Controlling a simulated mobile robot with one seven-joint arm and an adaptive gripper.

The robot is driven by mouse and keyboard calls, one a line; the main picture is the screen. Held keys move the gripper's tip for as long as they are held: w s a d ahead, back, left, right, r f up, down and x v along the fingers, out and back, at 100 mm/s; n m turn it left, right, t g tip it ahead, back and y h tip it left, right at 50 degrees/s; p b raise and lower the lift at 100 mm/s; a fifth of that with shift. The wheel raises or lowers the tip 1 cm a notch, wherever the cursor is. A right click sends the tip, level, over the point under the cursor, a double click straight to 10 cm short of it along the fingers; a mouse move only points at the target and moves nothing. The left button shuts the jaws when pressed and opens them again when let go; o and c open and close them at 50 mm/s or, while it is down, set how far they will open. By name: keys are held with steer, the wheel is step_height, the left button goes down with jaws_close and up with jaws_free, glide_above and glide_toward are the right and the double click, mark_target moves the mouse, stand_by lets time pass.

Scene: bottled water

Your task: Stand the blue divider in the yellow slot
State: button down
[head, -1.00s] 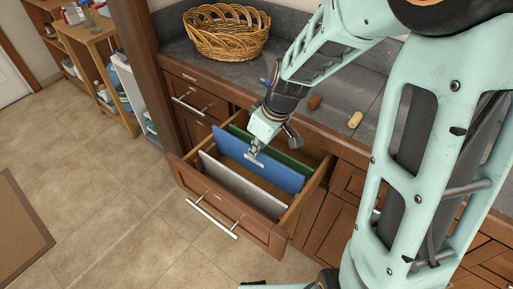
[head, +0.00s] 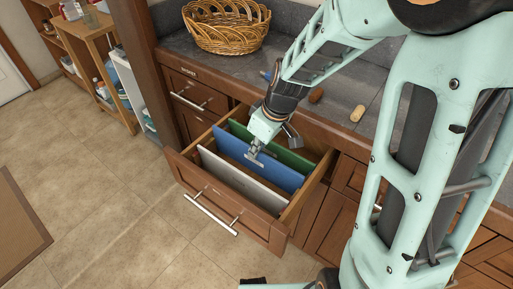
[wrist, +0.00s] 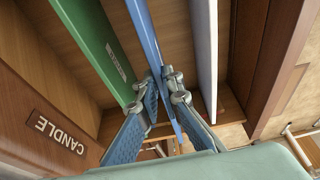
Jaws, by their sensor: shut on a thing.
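The blue divider (head: 262,160) stands upright on edge inside the open drawer (head: 222,205), between a white divider (head: 240,182) in front and a green divider (head: 285,153) behind. My gripper (head: 254,158) is shut on the upper edge of the blue divider. In the wrist view the blue divider (wrist: 152,38) runs between the two fingers of my gripper (wrist: 161,78), with the green divider (wrist: 98,45) on the left and the white divider (wrist: 206,50) on the right. I cannot make out the yellow slot or whether the lower edge touches the drawer floor.
A wicker basket (head: 227,27) and corks (head: 357,114) are on the dark counter behind the drawer. A wooden part labelled CANDLE (wrist: 60,134) shows in the wrist view. A wooden shelf unit (head: 92,52) stands at the left. The tiled floor in front is open.

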steer(key=shift+f+b, duration=1)
steer(key=shift+f, duration=0.25)
steer(key=c, duration=2)
jaws_free()
steer(key=shift+c, duration=0.2)
steer(key=shift+r, duration=0.1)
steer(key=v, duration=1.2)
